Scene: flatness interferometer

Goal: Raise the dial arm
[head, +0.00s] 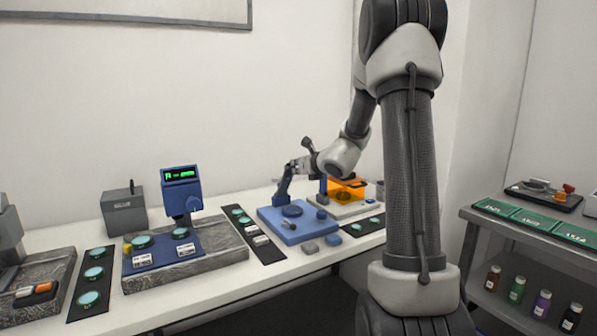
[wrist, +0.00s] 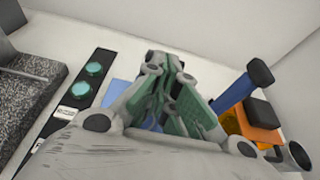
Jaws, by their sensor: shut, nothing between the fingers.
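A blue fixture (head: 297,229) with a flat base and a round dark-blue disc sits on the bench in the head view. A blue upright arm (head: 284,184) rises from its back left; I take this to be the dial arm, but cannot be sure. My gripper (head: 294,167) is shut and empty at this arm's top; whether they touch is unclear. In the wrist view my gripper (wrist: 172,65) has its green-padded fingers closed. A blue bar with a dark end (wrist: 240,90) slants up to their right. The fingers hide most of the fixture there.
An orange shield (head: 346,187) on a pale base stands just right of the fixture. Left are a black strip with green discs (head: 238,217) and a grey stone plate (head: 226,257) carrying a blue display unit (head: 181,190).

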